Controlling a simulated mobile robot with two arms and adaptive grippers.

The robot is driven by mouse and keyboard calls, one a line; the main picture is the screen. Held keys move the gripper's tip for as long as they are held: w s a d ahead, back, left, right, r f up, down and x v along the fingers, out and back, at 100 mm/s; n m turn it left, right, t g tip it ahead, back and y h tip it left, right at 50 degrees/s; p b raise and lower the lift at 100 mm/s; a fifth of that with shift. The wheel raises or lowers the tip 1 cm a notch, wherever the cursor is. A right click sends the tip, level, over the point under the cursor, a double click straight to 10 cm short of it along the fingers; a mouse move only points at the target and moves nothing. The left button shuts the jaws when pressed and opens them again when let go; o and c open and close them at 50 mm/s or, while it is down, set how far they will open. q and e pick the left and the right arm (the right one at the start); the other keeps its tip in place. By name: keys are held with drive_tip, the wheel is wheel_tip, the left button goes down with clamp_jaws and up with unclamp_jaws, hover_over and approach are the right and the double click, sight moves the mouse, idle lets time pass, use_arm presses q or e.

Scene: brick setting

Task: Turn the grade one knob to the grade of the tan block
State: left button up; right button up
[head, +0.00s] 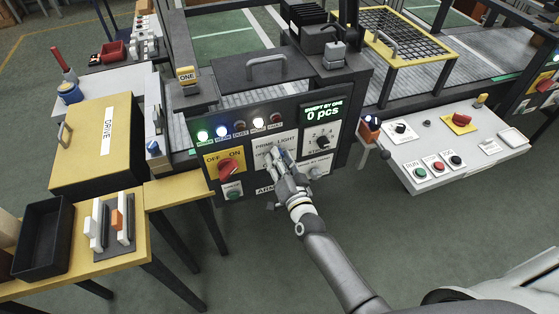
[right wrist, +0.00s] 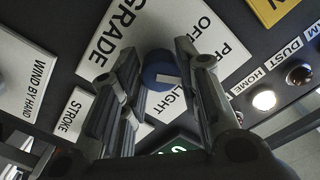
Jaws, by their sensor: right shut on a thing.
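The grade knob is a blue knob (right wrist: 158,66) on a white plate (right wrist: 128,22) lettered GRADE, OFF, PRIME and LIGHT. In the right wrist view it sits between the two fingers of my right gripper (right wrist: 160,75), which is shut on it. A white mark shows on its face, but I cannot tell which word it points to. In the head view my right gripper (head: 278,157) reaches the middle of the dark control panel (head: 234,115) and covers most of that plate. I cannot make out a tan block for certain. My left gripper is out of view.
Left of the plate is a red OFF/ON switch (head: 227,169), with a row of lamps above. A white console (head: 455,150) stands right.

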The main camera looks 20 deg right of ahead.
drive_tip(key=shift+f, duration=0.1)
idle(0.4)
drive_tip(key=o, duration=1)
drive_tip(key=shift+s, duration=0.1)
drive_tip(key=s, duration=1.2)
drive_tip(key=shift+d, duration=0.2)
